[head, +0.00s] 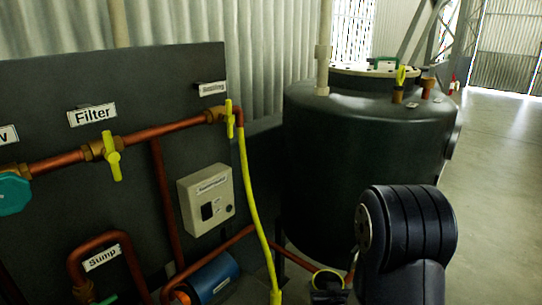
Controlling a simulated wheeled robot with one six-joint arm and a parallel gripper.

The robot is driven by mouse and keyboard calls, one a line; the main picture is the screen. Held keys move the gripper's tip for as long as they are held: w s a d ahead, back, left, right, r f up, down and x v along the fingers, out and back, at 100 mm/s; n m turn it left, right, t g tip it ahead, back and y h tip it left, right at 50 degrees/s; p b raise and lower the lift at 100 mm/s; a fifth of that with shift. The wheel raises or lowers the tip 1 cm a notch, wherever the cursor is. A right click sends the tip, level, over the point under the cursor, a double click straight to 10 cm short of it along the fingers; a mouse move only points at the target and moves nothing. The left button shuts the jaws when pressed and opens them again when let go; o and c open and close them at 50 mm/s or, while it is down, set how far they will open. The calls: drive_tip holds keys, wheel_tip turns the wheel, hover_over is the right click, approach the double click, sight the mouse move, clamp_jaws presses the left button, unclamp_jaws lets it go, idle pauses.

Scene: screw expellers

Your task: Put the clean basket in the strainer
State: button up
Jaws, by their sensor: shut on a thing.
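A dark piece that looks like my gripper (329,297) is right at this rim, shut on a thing. Its fingertips are not clear. My black arm joint stands to the right and hides part of the area. No other basket or strainer can be made out.
A large dark tank (345,150) stands behind. A dark panel (60,110) on the left carries copper pipes, yellow-handled valves and a control box (206,199). A blue cylinder (213,278) lies low. Open floor (500,180) is on the right.

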drive_tip(key=r+p, duration=0.5)
drive_tip(key=shift+w+r, duration=0.2)
drive_tip(key=shift+r, duration=0.1)
drive_tip(key=s+f, duration=0.4)
drive_tip(key=f, duration=0.1)
drive_tip(key=shift+s+f, duration=0.2)
drive_tip(key=shift+f, duration=0.05)
